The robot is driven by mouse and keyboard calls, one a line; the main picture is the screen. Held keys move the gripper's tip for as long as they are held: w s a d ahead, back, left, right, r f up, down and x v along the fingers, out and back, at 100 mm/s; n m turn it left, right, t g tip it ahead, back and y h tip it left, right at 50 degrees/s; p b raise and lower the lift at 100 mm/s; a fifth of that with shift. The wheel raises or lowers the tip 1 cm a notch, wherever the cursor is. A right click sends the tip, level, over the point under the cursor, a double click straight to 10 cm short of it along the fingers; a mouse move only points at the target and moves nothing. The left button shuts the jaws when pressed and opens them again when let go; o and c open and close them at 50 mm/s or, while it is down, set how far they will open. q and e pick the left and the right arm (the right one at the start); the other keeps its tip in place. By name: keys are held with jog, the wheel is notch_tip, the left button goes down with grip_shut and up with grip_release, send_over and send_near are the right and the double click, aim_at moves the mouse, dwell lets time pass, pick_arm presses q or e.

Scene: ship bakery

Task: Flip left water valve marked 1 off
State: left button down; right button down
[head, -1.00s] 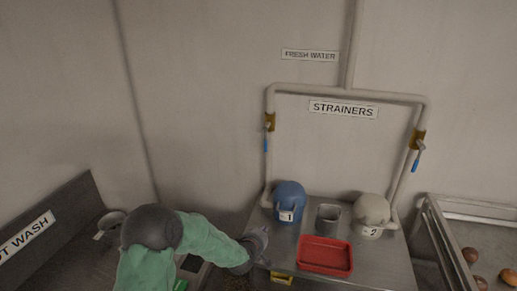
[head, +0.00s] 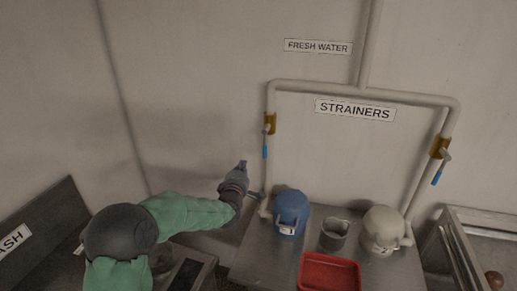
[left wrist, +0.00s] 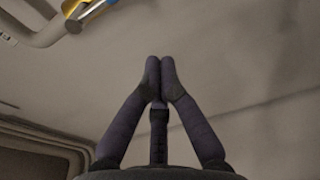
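The left water valve (head: 270,124) has a yellow body on the left vertical pipe and a blue-tipped handle (head: 265,151) that hangs down. The blue strainer (head: 290,212) with its number label stands below that pipe. My left gripper (head: 242,165) is raised in front of the wall, left of the valve and apart from it. In the left wrist view its fingertips (left wrist: 160,68) are together with nothing between them. The valve's yellow and blue parts (left wrist: 88,12) show at the top left of that view. My right gripper is not in view.
The right valve (head: 440,148) also has a blue handle that hangs down, slightly slanted. A white strainer (head: 381,228), a metal cup (head: 334,234) and a red tray (head: 330,272) stand on the metal table. The wall around my left gripper is clear.

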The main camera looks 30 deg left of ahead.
pick_arm(q)
jog(key=w, duration=0.9)
jog(key=shift+d+p, duration=0.2)
jog(key=shift+p, duration=0.25)
dwell(0.3)
jog(key=shift+r, duration=0.1)
jog(key=shift+d, duration=0.1)
jog(key=shift+w+d+n+b, duration=0.15)
jog(key=shift+d+n+b, duration=0.15)
jog(key=shift+b, duration=0.4)
